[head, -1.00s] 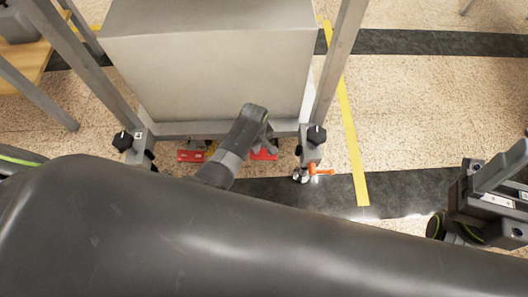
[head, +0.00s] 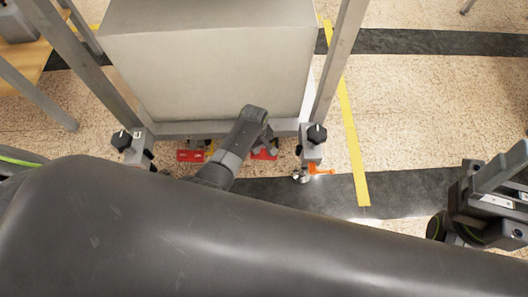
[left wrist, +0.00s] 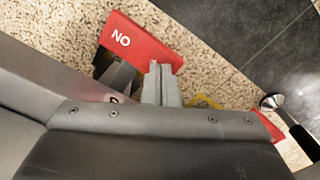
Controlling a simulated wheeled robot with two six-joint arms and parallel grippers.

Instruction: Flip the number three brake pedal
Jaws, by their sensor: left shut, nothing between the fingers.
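An orange pedal (head: 321,171) sticks out to the right from the caster (head: 301,176) under the frame's near right leg. I cannot read a number on it. My left gripper (head: 267,147) is low under the frame's near crossbar, left of that caster and apart from the orange pedal. In the left wrist view its fingers (left wrist: 161,84) are shut and empty, beside a red plate (left wrist: 142,42) lettered "NO". My right gripper (head: 495,190) is at the right edge, far from the frame, and its fingers are not clear.
A large grey block (head: 210,60) sits within the metal frame (head: 335,75). Black knobs (head: 317,133) are on the near legs. Red plates (head: 190,155) lie low under the crossbar.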

